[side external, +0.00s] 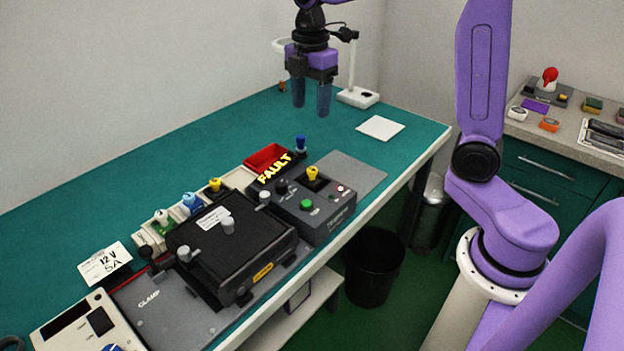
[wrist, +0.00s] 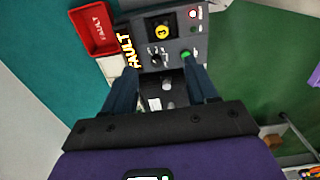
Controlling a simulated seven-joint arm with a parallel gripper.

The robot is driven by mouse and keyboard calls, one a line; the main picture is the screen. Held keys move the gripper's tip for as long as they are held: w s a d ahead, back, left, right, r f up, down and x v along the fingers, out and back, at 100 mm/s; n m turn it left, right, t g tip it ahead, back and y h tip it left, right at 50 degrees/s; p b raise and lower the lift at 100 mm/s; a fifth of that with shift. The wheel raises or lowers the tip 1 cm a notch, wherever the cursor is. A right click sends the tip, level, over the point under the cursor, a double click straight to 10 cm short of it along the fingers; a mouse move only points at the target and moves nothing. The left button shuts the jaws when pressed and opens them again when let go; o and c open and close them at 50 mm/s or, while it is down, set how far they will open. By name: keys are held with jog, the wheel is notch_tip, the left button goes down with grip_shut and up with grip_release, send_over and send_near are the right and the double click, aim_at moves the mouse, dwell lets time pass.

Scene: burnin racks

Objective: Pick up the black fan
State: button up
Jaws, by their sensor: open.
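I cannot make out a black fan for certain in either view. A black box-shaped unit (side external: 232,248) with grey knobs and a yellow label lies on the grey clamp plate (side external: 150,312) at the front of the bench. My gripper (side external: 310,108) is open and empty, pointing down, well above the bench behind the grey control box (side external: 318,212). In the wrist view my two fingers (wrist: 163,78) are apart, with grey knobs (wrist: 167,84) showing far below between them; my gripper body hides the lower part.
A red FAULT bin (side external: 268,158) stands behind the control box. A row of small parts with white, blue (side external: 192,202) and yellow tops stands behind the black unit. A white lamp stand (side external: 358,97) is near my gripper. The bench's back left is clear.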

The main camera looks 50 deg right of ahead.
aim_at(312, 169)
jog(key=f, duration=1.6)
jog(key=shift+s+f, duration=0.15)
jog(key=shift+s, duration=0.05)
grip_shut()
